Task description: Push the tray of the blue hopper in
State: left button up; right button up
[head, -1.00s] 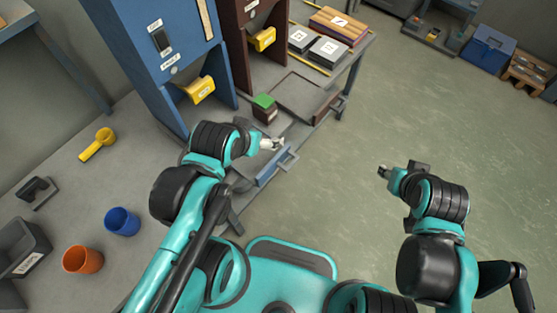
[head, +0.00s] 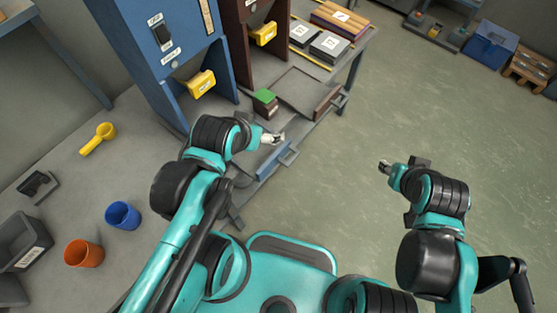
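The blue hopper (head: 165,50) stands on the bench at upper left, with a yellow lever (head: 201,83) on its lower front. Its tray has a blue front panel (head: 276,161) and sticks out towards the bench's front edge. My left arm hides much of the tray's inside and its back. My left gripper (head: 273,138) is above the tray, just behind the far end of the front panel. I cannot tell whether it touches the tray or how its fingers stand. My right gripper (head: 384,166) is over the open floor, apart from everything; its fingers are too small to judge.
A brown hopper (head: 236,45) with its own tray (head: 303,88) stands beyond the blue one. A green-topped block (head: 265,101) sits between the trays. A yellow scoop (head: 98,138), blue cup (head: 123,215) and orange cup (head: 84,253) are on the bench.

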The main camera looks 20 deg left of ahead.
pick_arm(q)
jog(key=shift+w+d, duration=0.15)
jog(key=shift+w, duration=0.05)
jog(key=c, duration=1)
jog(key=w+d+f+m+g, duration=0.1)
jog(key=w+d+f+g, duration=0.1)
jog(key=w+d+f+m+g, duration=0.1)
jog(key=w+d+f+g, duration=0.1)
jog(key=w+f, duration=0.1)
jog(key=shift+w+d+f, duration=0.1)
jog(key=shift+d, duration=0.15)
jog(key=shift+c, duration=0.2)
jog(key=m+g, duration=0.3)
send_over(293, 158)
notch_tip(293, 158, down, 10)
jog(key=shift+r, duration=0.25)
notch_tip(293, 158, down, 7)
jog(key=shift+f+b, duration=0.1)
jog(key=shift+b, duration=1.15)
jog(key=shift+n, duration=0.3)
grip_shut()
